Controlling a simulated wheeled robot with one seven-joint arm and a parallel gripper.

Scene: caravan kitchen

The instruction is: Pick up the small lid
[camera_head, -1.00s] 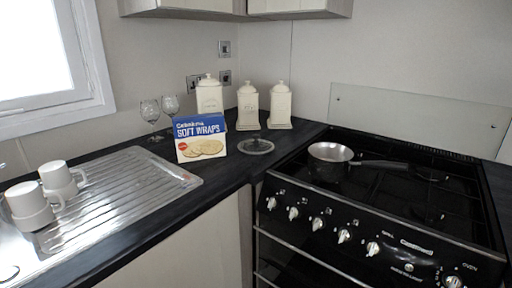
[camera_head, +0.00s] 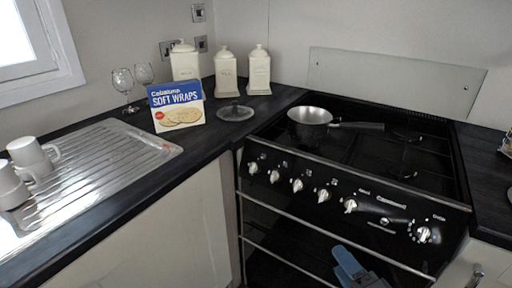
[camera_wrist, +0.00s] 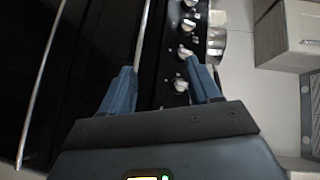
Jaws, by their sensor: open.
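The small lid (camera_head: 236,112) is a round, clear glass lid with a knob. It lies on the dark counter between the soft wraps box and the stove, in front of the white canisters. My gripper (camera_head: 352,265) shows as blue fingers at the bottom edge of the head view, low in front of the oven. It is well to the right of the lid, apart from it. In the wrist view my gripper (camera_wrist: 165,70) has its two blue fingers spread with nothing held between them. The lid is not visible in the wrist view.
A soft wraps box (camera_head: 176,108) stands left of the lid, with canisters (camera_head: 226,72) behind. Wine glasses (camera_head: 122,82) stand further left. A saucepan (camera_head: 310,120) sits on the stove (camera_head: 370,185). Mugs (camera_head: 30,152) stand on the ribbed drainer (camera_head: 110,150).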

